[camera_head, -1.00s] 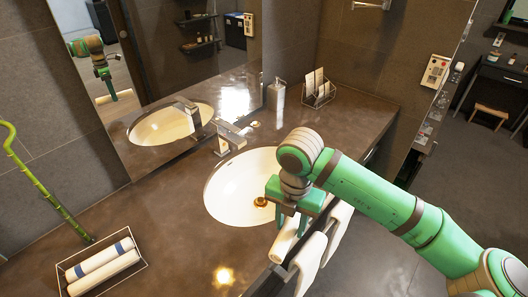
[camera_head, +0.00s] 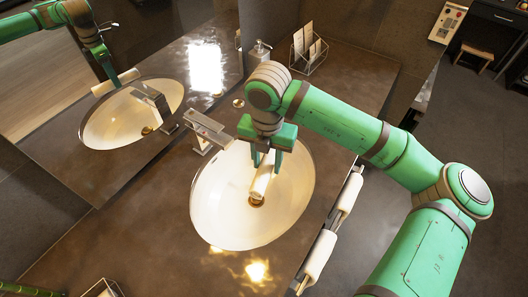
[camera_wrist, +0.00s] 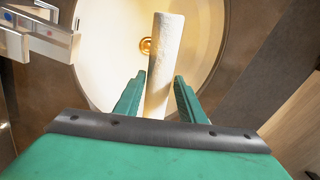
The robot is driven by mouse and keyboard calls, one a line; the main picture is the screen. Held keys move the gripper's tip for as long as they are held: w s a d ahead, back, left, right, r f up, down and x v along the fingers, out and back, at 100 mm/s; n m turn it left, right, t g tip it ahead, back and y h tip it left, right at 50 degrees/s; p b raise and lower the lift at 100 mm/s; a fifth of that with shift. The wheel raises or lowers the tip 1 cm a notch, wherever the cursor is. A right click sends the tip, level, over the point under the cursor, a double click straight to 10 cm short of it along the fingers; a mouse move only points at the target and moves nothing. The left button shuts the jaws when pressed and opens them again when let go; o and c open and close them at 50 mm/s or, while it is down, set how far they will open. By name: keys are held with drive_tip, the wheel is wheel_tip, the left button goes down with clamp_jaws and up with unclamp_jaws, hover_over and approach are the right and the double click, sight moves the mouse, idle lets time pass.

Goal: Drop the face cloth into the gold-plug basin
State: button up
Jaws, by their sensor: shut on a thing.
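The basin (camera_head: 225,205) is a white oval bowl set in the dark counter, with a gold plug (camera_head: 256,201) at its bottom. My gripper (camera_head: 266,165) is over the basin and shut on a rolled cream face cloth (camera_head: 262,182). In the wrist view the cloth (camera_wrist: 165,60) stands out between the two green fingers (camera_wrist: 158,100), pointing across the bowl. The gold plug (camera_wrist: 146,46) shows beside the cloth there. Whether the cloth touches the bowl is hard to tell.
A square metal faucet (camera_head: 207,130) stands at the basin's back left edge. A soap dispenser (camera_head: 259,52) and a wire holder with cards (camera_head: 309,48) stand at the back. Rolled towels hang on a rail (camera_head: 332,228) at the counter's front. A mirror (camera_head: 120,80) is behind.

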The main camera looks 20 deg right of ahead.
sight(267, 171)
drive_tip(key=shift+w+f, duration=0.2)
drive_tip(key=shift+f, duration=0.2)
wheel_tip(267, 171, down, 14)
drive_tip(key=shift+s, duration=0.3)
idle(0.4)
drive_tip(key=o, duration=1.4)
drive_tip(key=shift+r, duration=0.15)
wheel_tip(267, 171, up, 11)
drive_tip(key=shift+f, duration=0.15)
